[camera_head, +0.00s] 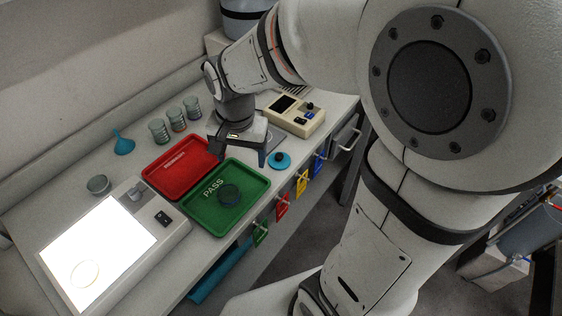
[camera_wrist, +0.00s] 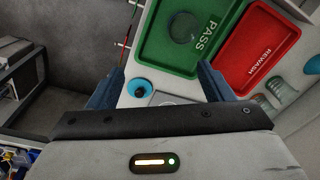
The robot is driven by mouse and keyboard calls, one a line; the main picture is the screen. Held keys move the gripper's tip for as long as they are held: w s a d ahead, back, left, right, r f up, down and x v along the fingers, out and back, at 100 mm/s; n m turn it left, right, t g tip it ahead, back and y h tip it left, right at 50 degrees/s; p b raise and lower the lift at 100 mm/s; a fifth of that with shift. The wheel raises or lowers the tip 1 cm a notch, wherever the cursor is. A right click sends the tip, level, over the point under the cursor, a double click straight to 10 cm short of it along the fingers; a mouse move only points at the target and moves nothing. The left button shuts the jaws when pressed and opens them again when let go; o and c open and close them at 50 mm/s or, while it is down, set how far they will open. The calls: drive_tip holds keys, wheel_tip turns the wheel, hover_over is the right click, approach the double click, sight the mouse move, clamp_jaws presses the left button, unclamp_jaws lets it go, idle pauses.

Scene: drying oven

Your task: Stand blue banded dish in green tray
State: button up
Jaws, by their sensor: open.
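A round clear dish (camera_head: 229,195) sits in the green tray (camera_head: 204,216) marked PASS. It looks dark against the green, and its band colour is hard to tell. It also shows in the wrist view (camera_wrist: 183,28), inside the green tray (camera_wrist: 150,48). Another clear round dish (camera_head: 85,273) lies on the lit panel at the lower left; no blue band is clear on it. My gripper (camera_head: 240,149) points down over the bench, beyond the green tray's right end. Its fingers (camera_wrist: 158,85) are apart with nothing held between them.
The red REWASH tray (camera_head: 176,175) adjoins the green tray. A blue round item (camera_head: 280,160) lies near the bench's front edge, close to my gripper. Several glass beakers (camera_head: 176,118), a teal funnel (camera_head: 123,143) and a beige device (camera_head: 294,115) stand behind. A light box (camera_head: 165,238) is at left.

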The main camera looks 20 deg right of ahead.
drive_tip(key=s+d+r+n+t, duration=0.2)
drive_tip(key=s+d+r+n, duration=0.2)
drive_tip(key=s+d, duration=0.3)
drive_tip(key=s+n, duration=0.1)
drive_tip(key=s, duration=0.1)
drive_tip(key=shift+s+d+r+n, duration=0.2)
drive_tip(key=shift+s+d+n, duration=0.1)
drive_tip(key=shift+n, duration=0.1)
